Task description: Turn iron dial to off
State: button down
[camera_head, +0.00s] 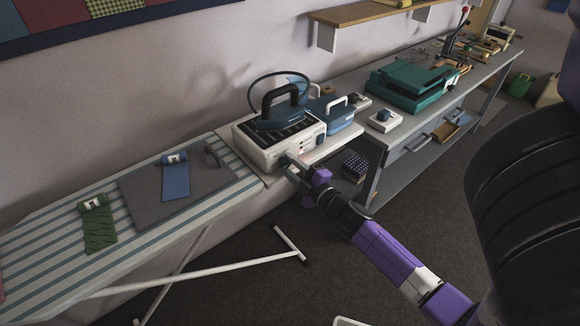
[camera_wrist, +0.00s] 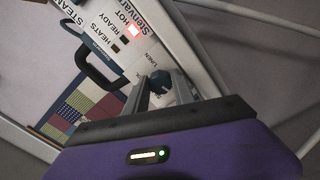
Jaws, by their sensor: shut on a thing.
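The iron station (camera_head: 262,140) is a white box with a blue iron (camera_head: 279,110) resting on its top, at the end of the striped ironing board. My gripper (camera_head: 290,166) is at the front face of the station, shut on the dial. In the wrist view the dark blue dial (camera_wrist: 160,82) sits between the two fingertips (camera_wrist: 158,88), and the fingers hide part of it. A red light is lit beside the word HOT (camera_wrist: 133,31). The dial's pointer direction cannot be made out.
The striped ironing board (camera_head: 40,220) carries a grey mat (camera_head: 140,205) with a blue strip (camera_head: 175,178), and a green strip (camera_head: 97,225). A workbench (camera_head: 420,130) to the right holds a teal machine (camera_head: 405,82) and a small white box with a blue knob (camera_head: 384,120).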

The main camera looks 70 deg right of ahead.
dwell(0.3)
jog(key=c, duration=1.1)
grip_release()
jog(key=shift+o, duration=0.2)
